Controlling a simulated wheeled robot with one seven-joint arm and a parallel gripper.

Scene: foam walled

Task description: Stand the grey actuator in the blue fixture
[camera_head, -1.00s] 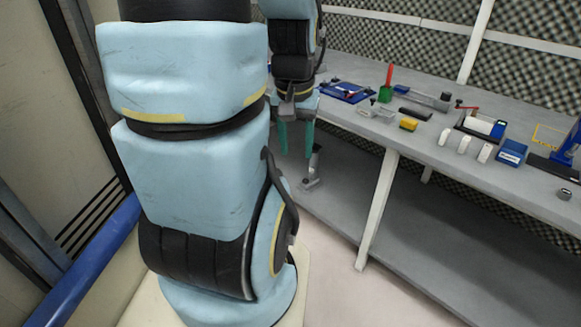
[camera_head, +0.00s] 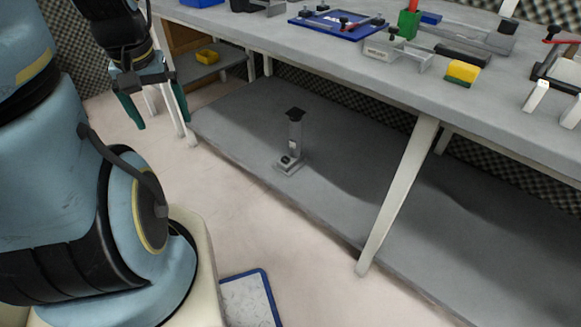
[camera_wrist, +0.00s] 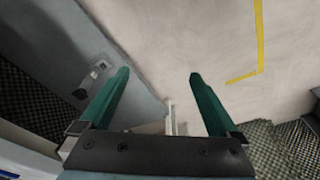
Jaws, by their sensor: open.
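A grey actuator (camera_head: 295,132), a slim column on a flat foot with a dark top, stands upright on the low grey shelf under the bench. It also shows from above in the wrist view (camera_wrist: 98,72), to the left of my fingers. My gripper (camera_head: 162,121) is open with green fingers pointing down, left of the actuator and apart from it. In the wrist view my gripper (camera_wrist: 159,77) has nothing between its fingers. A flat blue fixture (camera_head: 325,27) with dark knobs lies on the bench top; I cannot tell for certain that it is the task's fixture.
The bench top (camera_head: 345,65) overhangs the low shelf (camera_head: 240,128). A slanted white leg (camera_head: 400,195) stands right of the actuator. Grey clamps (camera_head: 395,50), a green block with a red handle (camera_head: 408,22) and a yellow block (camera_head: 461,72) sit on the bench. A blue-edged panel (camera_head: 250,298) lies on the floor.

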